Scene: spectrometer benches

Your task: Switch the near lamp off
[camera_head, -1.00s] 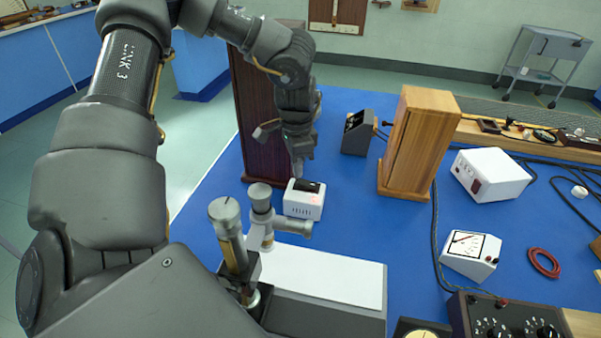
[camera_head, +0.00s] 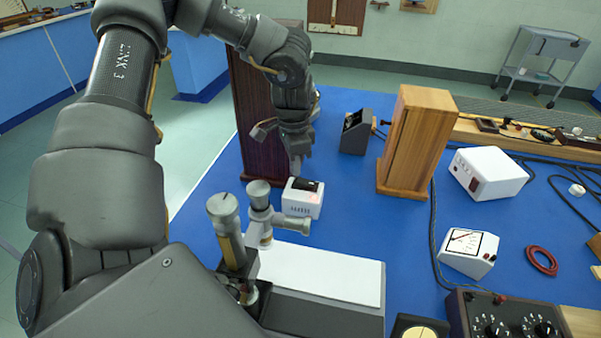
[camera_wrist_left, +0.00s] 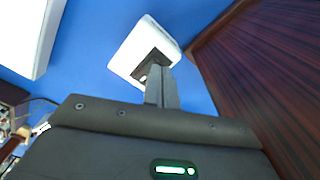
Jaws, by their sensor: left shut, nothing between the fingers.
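A small white box (camera_head: 301,204) with a black rocker switch (camera_head: 307,185) on top stands on the blue bench, with a faint red glow on its front. I cannot tell from the frames which lamp it belongs to. My left gripper (camera_head: 296,173) is shut and empty, pointing down at the back left of the switch. In the left wrist view, the shut fingers (camera_wrist_left: 161,86) overlap the black switch (camera_wrist_left: 152,62) on the white box (camera_wrist_left: 130,48) and hide part of it. Whether they touch it is unclear. My right gripper is not in view.
A tall dark wooden case (camera_head: 252,115) stands close behind my left gripper. A light wooden case (camera_head: 415,140) stands to the right. A metal eyepiece assembly (camera_head: 258,195) and a white-topped block (camera_head: 320,275) are in front. A white box with a red switch (camera_head: 488,172) is farther right.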

